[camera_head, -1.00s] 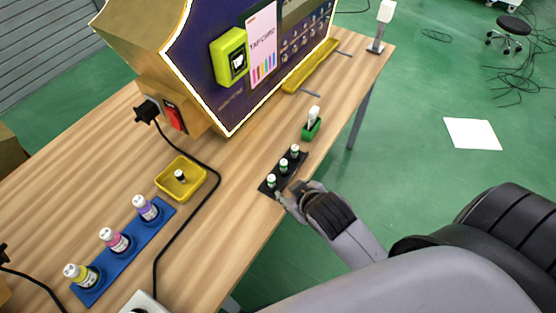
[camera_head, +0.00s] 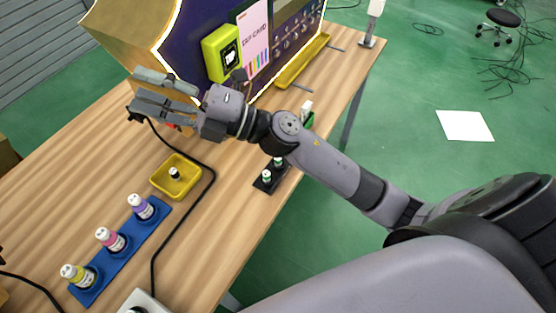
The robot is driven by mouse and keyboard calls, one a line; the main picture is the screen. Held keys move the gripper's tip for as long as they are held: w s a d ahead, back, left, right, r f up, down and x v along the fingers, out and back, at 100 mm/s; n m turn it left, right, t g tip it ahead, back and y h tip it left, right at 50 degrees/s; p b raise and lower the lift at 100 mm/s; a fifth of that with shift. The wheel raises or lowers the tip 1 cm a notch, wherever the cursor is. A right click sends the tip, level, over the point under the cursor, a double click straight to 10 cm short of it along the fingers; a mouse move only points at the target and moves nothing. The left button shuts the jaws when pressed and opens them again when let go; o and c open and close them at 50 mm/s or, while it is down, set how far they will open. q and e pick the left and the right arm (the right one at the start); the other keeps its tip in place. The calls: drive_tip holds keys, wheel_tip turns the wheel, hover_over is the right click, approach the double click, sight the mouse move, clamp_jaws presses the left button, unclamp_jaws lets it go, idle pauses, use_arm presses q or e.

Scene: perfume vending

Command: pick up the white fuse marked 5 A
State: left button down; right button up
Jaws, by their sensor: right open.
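Small white-topped fuses stand upright in a black holder (camera_head: 262,186) near the table's front edge. Two show, a nearer fuse (camera_head: 266,175) and a farther fuse (camera_head: 279,161); my right forearm hides the rest of the row. Their markings are too small to read, so I cannot tell which is the 5 A one. My right gripper (camera_head: 138,88) is open and empty, fingers pointing left, raised in front of the vending machine's lower left corner. It is well away from the fuse holder. My left gripper is out of view.
A yellow tray (camera_head: 157,184) holds a small black-and-white piece (camera_head: 174,173). A blue rack (camera_head: 91,292) holds yellow, pink and purple bottles. A black cable (camera_head: 186,222) crosses the table. The vending machine (camera_head: 186,62) with a green reader (camera_head: 222,52) stands behind.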

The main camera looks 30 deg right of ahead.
drive_tip(key=s+a+f+n+g, duration=0.3)
drive_tip(key=a+n+g, duration=0.1)
drive_tip(key=n+g, duration=0.4)
drive_tip(key=n+g+h, duration=0.4)
drive_tip(key=n+h, duration=0.1)
drive_tip(key=h, duration=1.5)
hover_over(278, 157)
wheel_tip(278, 157, down, 14)
drive_tip(key=r, duration=0.1)
drive_tip(key=f, duration=0.4)
drive_tip(key=f+p, duration=0.1)
drive_tip(key=f, duration=0.7)
drive_tip(key=shift+s+a+p, duration=0.2)
drive_tip(key=shift+s+p, duration=0.05)
drive_tip(key=shift+p, duration=0.05)
drive_tip(key=f, duration=0.3)
drive_tip(key=f+p, duration=0.1)
drive_tip(key=shift+w+d+f, duration=0.2)
drive_tip(key=shift+w+f, duration=0.1)
drive_tip(key=shift+f, duration=0.55)
